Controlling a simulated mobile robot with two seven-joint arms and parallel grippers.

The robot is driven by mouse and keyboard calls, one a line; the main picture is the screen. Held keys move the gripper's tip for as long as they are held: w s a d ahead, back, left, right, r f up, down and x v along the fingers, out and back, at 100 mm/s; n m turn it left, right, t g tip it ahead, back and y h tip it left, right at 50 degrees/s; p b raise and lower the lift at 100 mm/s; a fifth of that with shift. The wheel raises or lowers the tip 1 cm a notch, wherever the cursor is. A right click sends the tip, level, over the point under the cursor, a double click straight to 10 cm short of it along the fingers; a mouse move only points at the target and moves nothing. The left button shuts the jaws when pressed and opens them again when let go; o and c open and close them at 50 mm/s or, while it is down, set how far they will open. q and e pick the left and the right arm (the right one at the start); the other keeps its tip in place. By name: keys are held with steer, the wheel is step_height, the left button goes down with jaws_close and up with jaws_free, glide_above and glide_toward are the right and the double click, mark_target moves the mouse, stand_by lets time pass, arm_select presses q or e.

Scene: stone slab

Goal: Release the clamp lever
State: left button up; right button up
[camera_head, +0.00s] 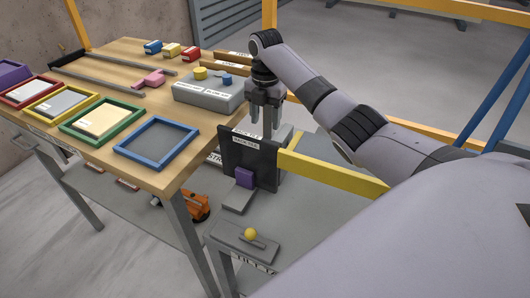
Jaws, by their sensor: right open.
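A small lever with a yellow ball knob (250,234) sits on a grey block (236,243) low on the grey bench, front centre; it looks like the clamp lever, but its label is not readable. My right gripper (265,122) points down, open and empty. It is beyond and above the lever, close to the top of a dark upright plate (236,160) with white labels. A purple block (244,177) is at the foot of this plate. I cannot tell whether the gripper touches the plate. My left gripper is not in view.
A yellow bar (335,168) extends right from the plate, below my right arm. The wooden table (105,78) at left holds coloured frames and a grey box (208,95) with yellow and blue knobs. An orange object (194,207) lies below. Bare grey surface (310,225) lies right of the lever.

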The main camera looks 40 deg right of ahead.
steer(key=shift+w+d+f, duration=0.1)
steer(key=shift+w+f, duration=0.05)
steer(key=shift+f, duration=0.25)
step_height(320, 180, down, 10)
steer(key=shift+f+b, duration=0.15)
steer(key=shift+b, duration=0.5)
steer(key=shift+f, duration=0.7)
jaws_close()
